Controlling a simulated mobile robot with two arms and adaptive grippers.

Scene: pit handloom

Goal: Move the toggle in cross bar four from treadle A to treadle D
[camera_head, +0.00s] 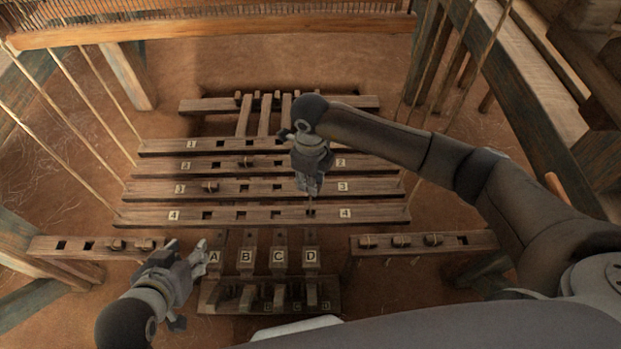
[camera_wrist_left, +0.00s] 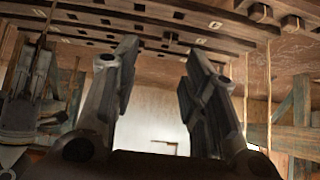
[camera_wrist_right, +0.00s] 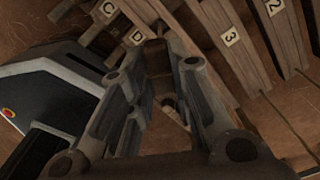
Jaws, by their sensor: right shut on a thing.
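Cross bar four (camera_head: 258,215), marked 4 at both ends, lies nearest of the cross bars; the holes in line with treadles A, B and C look empty. My right gripper (camera_head: 311,190) points down over its right-hand hole, in line with treadle D (camera_head: 310,257). It is shut on the wooden toggle (camera_wrist_right: 157,57), which shows between the fingers in the right wrist view; a thin part reaches down at the hole. I cannot tell how deep it sits. Treadle A (camera_head: 214,257) is at the left. My left gripper (camera_head: 188,252) is open and empty beside it.
Cross bar three (camera_head: 300,187) carries a toggle (camera_head: 210,186) at the left, and cross bar two carries another (camera_head: 246,163). Side racks with spare toggles stand at the left (camera_head: 75,246) and right (camera_head: 468,239). Cords run up from the bar ends.

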